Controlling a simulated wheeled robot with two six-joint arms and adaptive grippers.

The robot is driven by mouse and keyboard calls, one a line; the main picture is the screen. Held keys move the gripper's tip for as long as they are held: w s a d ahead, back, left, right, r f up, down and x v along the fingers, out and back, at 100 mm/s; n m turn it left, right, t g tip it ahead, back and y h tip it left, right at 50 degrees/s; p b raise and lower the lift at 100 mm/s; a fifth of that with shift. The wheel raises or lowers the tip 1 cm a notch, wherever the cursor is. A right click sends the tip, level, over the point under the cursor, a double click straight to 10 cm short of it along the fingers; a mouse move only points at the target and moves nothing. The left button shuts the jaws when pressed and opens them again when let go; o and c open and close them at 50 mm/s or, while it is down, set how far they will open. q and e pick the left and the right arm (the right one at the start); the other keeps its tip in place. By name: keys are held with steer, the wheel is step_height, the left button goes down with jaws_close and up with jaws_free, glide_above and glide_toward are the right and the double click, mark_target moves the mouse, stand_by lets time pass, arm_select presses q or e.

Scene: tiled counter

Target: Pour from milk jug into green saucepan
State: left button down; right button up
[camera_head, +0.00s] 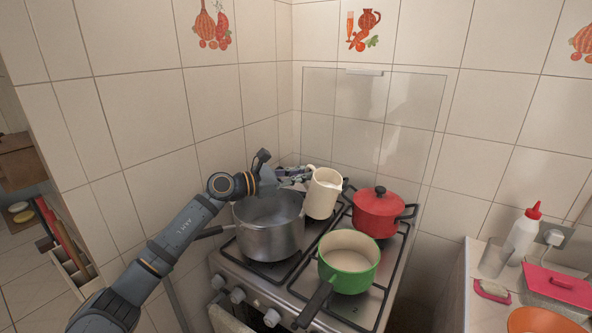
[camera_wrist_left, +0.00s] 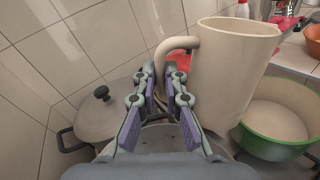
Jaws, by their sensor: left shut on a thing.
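The cream milk jug (camera_head: 324,194) is held by my left gripper (camera_head: 296,177) above the stove, between the grey pot and the red pot. In the left wrist view, the fingers (camera_wrist_left: 163,88) are shut on the handle of the jug (camera_wrist_left: 236,72). The jug is close to upright with a slight tilt, and its contents are hidden. The green saucepan (camera_head: 350,282) sits on the front right burner, its handle toward the front; its inside looks pale cream. It also shows at the right of the left wrist view (camera_wrist_left: 268,148). My right gripper is not in view.
A large grey pot (camera_head: 268,233) stands on the front left burner, under my left wrist. A red lidded pot (camera_head: 377,217) stands behind the green saucepan. A lidded grey pot (camera_wrist_left: 103,118) shows in the left wrist view. Tiled walls close off the back and left.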

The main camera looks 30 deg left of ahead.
mark_target(310, 166)
arm_select(q)
steer(key=shift+s+d+r+m+p, duration=0.15)
steer(key=shift+s+d+p, duration=0.05)
steer(key=shift+d, duration=0.25)
steer(key=shift+s+d+r+m+p, duration=0.15)
steer(key=shift+d+p, duration=0.05)
steer(key=shift+d, duration=0.2)
steer(key=shift+s+d+r+p, duration=0.15)
steer(key=shift+r+p, duration=0.1)
steer(key=shift+p, duration=0.15)
steer(key=shift+r+m+p, duration=0.7)
steer(key=shift+m, duration=0.3)
steer(key=shift+d+r+m+y+p, duration=0.1)
steer(key=shift+r+m+y+p, duration=0.3)
steer(key=shift+r+m+p, duration=0.3)
steer(key=shift+f, duration=0.3)
steer(key=shift+s+d+m+b, duration=0.1)
steer(key=shift+d+m+b, duration=0.1)
steer(key=shift+m+b, duration=0.5)
steer(key=shift+r+y, duration=0.2)
steer(key=shift+y, duration=0.1)
